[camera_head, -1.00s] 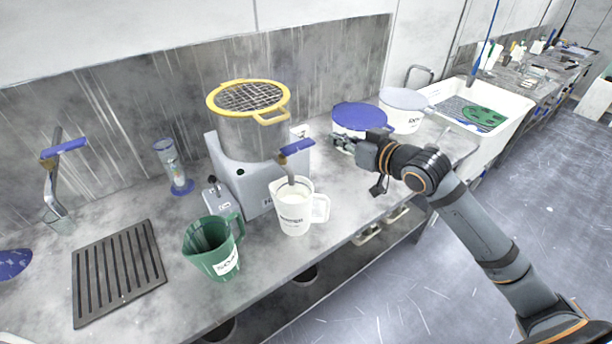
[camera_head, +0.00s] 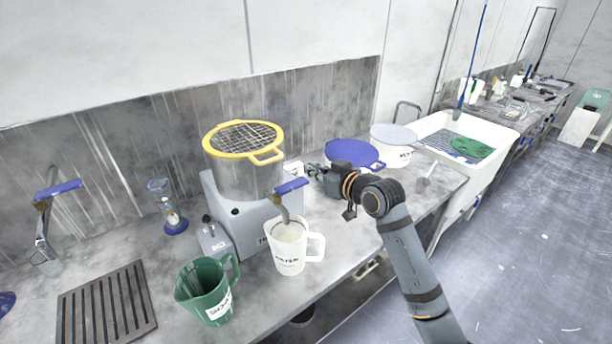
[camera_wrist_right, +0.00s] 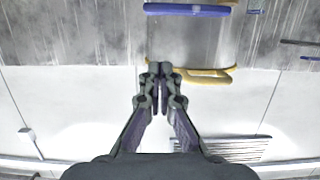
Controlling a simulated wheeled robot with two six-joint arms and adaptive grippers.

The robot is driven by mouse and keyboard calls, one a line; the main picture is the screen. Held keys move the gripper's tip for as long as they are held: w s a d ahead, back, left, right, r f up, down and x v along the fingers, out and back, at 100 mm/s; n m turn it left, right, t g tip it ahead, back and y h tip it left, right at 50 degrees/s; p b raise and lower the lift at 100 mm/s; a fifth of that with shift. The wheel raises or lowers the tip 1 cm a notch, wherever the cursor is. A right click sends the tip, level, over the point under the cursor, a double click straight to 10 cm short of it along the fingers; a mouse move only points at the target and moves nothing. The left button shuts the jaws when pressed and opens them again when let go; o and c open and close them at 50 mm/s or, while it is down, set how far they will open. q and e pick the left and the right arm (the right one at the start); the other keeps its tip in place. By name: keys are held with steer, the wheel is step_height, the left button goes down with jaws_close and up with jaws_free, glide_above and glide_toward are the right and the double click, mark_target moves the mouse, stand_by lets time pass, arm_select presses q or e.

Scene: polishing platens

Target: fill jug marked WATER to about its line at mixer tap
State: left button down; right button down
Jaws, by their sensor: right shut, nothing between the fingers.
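The white jug marked WATER (camera_head: 288,258) stands upright on the bench in the head view, its handle to the right. Its label is small and blurred. A tap with a blue lever (camera_head: 291,187) at the front of the grey machine has its spout reaching down into or over the jug's mouth. I cannot tell the water level or the line. My right gripper (camera_head: 312,171) is just right of the lever, apart from it in the picture. In the right wrist view the gripper (camera_wrist_right: 160,70) is shut and empty, with a blue bar (camera_wrist_right: 188,10) beyond it. My left gripper is not in view.
The grey machine (camera_head: 250,225) carries a pot with a yellow-rimmed mesh (camera_head: 243,140). A green jug (camera_head: 205,290) stands left of the WATER jug. Another blue-levered tap (camera_head: 45,225) and a slotted drain (camera_head: 105,305) are at left.

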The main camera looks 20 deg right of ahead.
mark_target(306, 180)
steer(key=w+f, duration=0.1)
steer(key=w+f+p, duration=0.1)
steer(key=f, duration=0.1)
steer(key=a+f, duration=0.1)
steer(key=shift+w+f+p, duration=0.25)
steer(key=shift+w+p, duration=0.15)
steer(key=shift+f, duration=0.1)
steer(key=shift+w+a, duration=0.1)
steer(key=shift+f, duration=0.1)
steer(key=f+m+b, duration=0.1)
steer(key=f+m+y+b, duration=0.1)
steer(key=f+m, duration=0.1)
steer(key=shift+d, duration=0.35)
